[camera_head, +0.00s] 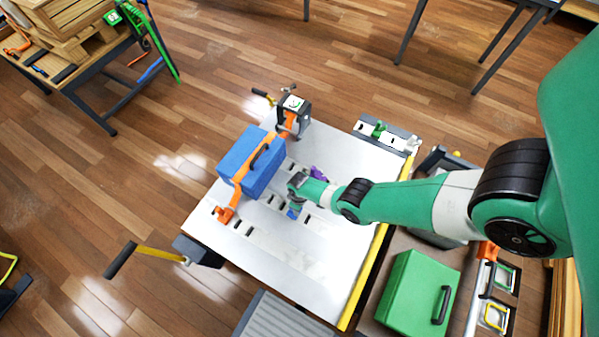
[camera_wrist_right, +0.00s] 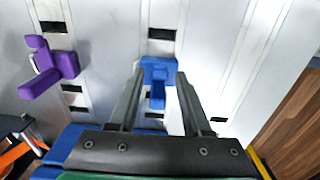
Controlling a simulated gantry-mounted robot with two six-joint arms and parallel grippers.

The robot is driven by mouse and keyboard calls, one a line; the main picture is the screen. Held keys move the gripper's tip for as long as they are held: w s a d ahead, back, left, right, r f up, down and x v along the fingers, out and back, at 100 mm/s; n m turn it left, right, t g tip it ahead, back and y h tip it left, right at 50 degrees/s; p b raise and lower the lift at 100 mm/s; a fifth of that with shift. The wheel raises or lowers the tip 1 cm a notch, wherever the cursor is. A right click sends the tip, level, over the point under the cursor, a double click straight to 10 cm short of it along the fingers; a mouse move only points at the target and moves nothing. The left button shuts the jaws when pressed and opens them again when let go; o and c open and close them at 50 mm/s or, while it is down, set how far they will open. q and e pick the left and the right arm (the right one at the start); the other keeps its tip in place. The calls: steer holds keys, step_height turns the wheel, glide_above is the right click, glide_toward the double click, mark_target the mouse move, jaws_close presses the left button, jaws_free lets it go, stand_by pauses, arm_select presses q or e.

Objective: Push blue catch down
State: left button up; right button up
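The blue catch (camera_head: 293,212) sits on the white slotted panel (camera_head: 280,250), partly hidden by my right gripper (camera_head: 296,197) in the head view. In the right wrist view the blue catch (camera_wrist_right: 158,72) lies straight ahead, between and just beyond the tips of my right gripper (camera_wrist_right: 160,76). The two fingers are apart, one on each side of the catch. I cannot tell whether they touch it. A purple catch (camera_wrist_right: 48,68) is to the left in the wrist view, and it also shows in the head view (camera_head: 318,173). My left gripper is not in view.
A blue case (camera_head: 240,158) lies on the panel under an orange strap (camera_head: 236,196). A ratchet (camera_head: 294,108) stands at the panel's far edge. A green case (camera_head: 415,290) is at the lower right.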

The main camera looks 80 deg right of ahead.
jaws_close()
